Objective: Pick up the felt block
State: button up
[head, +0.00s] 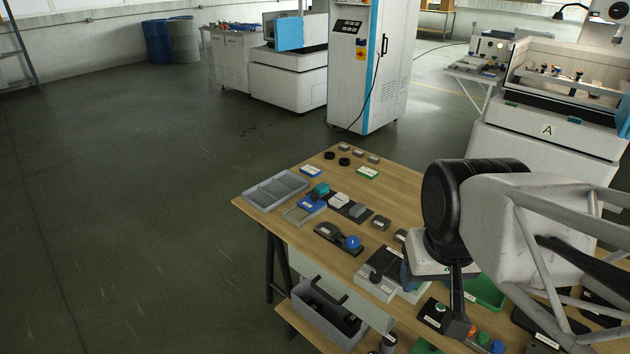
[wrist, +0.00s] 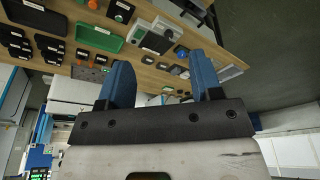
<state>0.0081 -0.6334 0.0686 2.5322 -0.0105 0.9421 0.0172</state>
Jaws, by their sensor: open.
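I cannot tell for sure which thing is the felt block. A small grey block (head: 357,211) on a dark mat (head: 345,215) near the middle of the workbench looks the most like it. A white block (head: 339,200) and a teal block (head: 321,189) are close to its left. My gripper (head: 407,279) is to the right of these, above the bench by the scale, and partly hidden by my wrist. In the wrist view my two blue fingers (wrist: 163,78) are apart with nothing between them.
A green tray (head: 484,293) is right of my gripper. Bare wood (head: 400,187) shows at the back right.

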dwell(0.4)
jog(key=shift+o, duration=1.3)
jog(key=w+a+r+n, duration=0.15)
jog(key=w+n, duration=0.25)
jog(key=w, duration=0.6)
jog(key=w+r+n, duration=0.3)
jog(key=w, duration=0.8)
jog(key=n+g, duration=0.3)
jog(key=n, duration=1.7)
send_over(322, 186)
jog(key=f, duration=3)
jog(key=shift+s+f, duration=0.1)
jog(key=shift+s, duration=0.15)
jog(key=shift+w+f, duration=0.25)
jog(key=shift+f, duration=0.15)
